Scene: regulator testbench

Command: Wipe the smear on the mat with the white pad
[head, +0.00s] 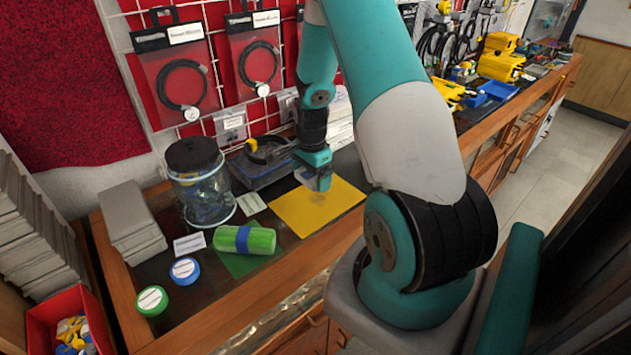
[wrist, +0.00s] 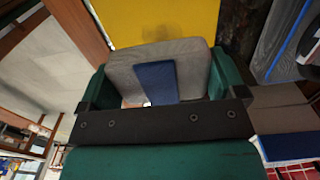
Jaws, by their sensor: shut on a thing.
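The yellow mat (head: 335,204) lies flat on the bench; its edge also fills the top of the wrist view (wrist: 125,18). A faint brownish smear (wrist: 168,33) shows on it there, just beyond the pad; it is hard to make out in the head view. The pad (wrist: 192,62) looks pale grey with a blue strip across its middle. My gripper (wrist: 157,82) is shut on the pad, one green finger at each side. In the head view my gripper (head: 318,172) is over the mat's back left part. I cannot tell whether the pad touches the mat.
A clear jar (head: 203,190) with a dark lid stands left of the mat. A green roll (head: 245,240) with a blue band lies at the front left, near two round tubs (head: 184,269). A tray (head: 262,165) is behind. Wall racks close off the back.

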